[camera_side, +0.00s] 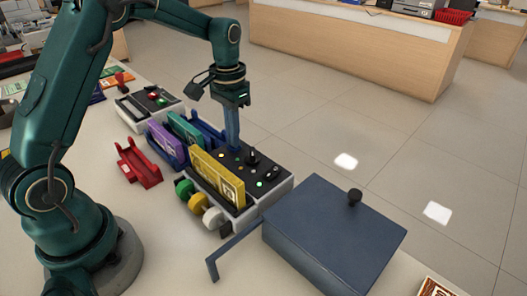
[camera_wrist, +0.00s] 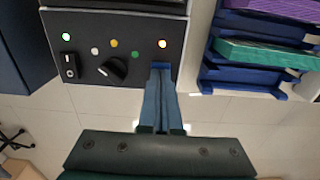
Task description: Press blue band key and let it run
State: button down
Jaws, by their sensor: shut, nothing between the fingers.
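The banding machine has a black control panel (camera_wrist: 100,20), seen in the wrist view with small lights, a black knob (camera_wrist: 113,69) and a black rocker switch (camera_wrist: 69,66). In the side view the machine (camera_side: 285,183) stands on the counter with a yellow bundle (camera_side: 222,178) upright at its front. My gripper (camera_side: 233,148) points down with its blue fingers shut and empty. Its tips are at the panel's far left end, and contact is unclear. In the wrist view the fingertips (camera_wrist: 161,67) lie just below an orange-white lit lamp (camera_wrist: 162,43). I cannot make out a blue key; the fingertips may cover it.
A blue holder (camera_side: 165,145) with purple and teal bundles stands left of the machine, near a red holder (camera_side: 137,165). A dark blue box (camera_side: 330,235) with a black knob stands at the right. Green, yellow and white rolls (camera_side: 200,203) sit in front of the machine.

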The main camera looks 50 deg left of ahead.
notch_tip(320, 180, up, 9)
dwell(1.2)
jog(key=s+d+r+m+t, duration=0.1)
jog(key=s+d+r+t, duration=0.2)
jog(key=s+d+r, duration=0.45)
jog(key=s+f+n+t, duration=0.1)
jog(key=s+f+t, duration=0.1)
jog(key=s+f, duration=0.4)
jog(key=s, duration=0.4)
jog(key=shift+f+t, duration=0.3)
jog(key=shift+f, duration=0.1)
